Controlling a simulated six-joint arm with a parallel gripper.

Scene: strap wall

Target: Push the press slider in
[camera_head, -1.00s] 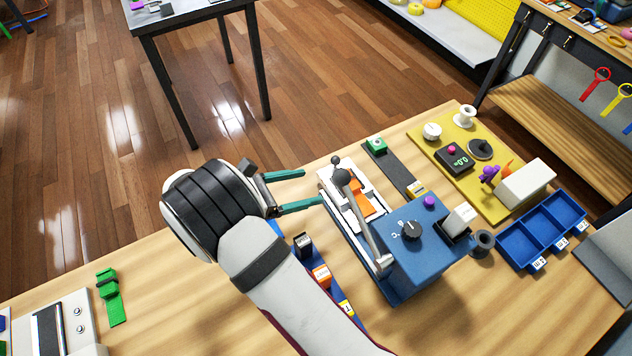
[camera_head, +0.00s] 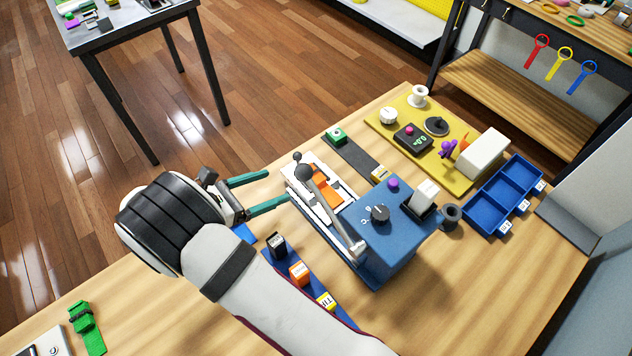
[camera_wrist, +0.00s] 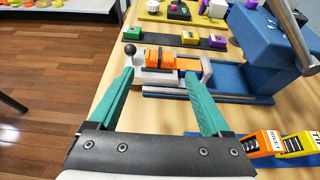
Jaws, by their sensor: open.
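The blue press (camera_head: 385,240) stands on the wooden workbench, with a long grey lever (camera_head: 330,212) slanting over it. Its white slider (camera_head: 299,190) extends out of the blue body toward the far edge, with a small dark knob (camera_head: 297,157) at its outer end. In the wrist view, the slider (camera_wrist: 155,75) carries orange pieces (camera_wrist: 160,56), and its dark knob (camera_wrist: 131,49) shows at the left end. My gripper (camera_head: 278,188) has its teal fingers apart and empty, just left of the slider's outer end. The wrist view shows my gripper (camera_wrist: 159,74) with the fingertips apart near the slider's front side.
A blue strip with labelled blocks (camera_head: 299,273) lies near my forearm. Behind the press are a dark strip with a green button (camera_head: 337,134) and a yellow board (camera_head: 385,138). A blue divided tray (camera_head: 505,195) lies to the right. A green strap (camera_head: 86,328) is at lower left.

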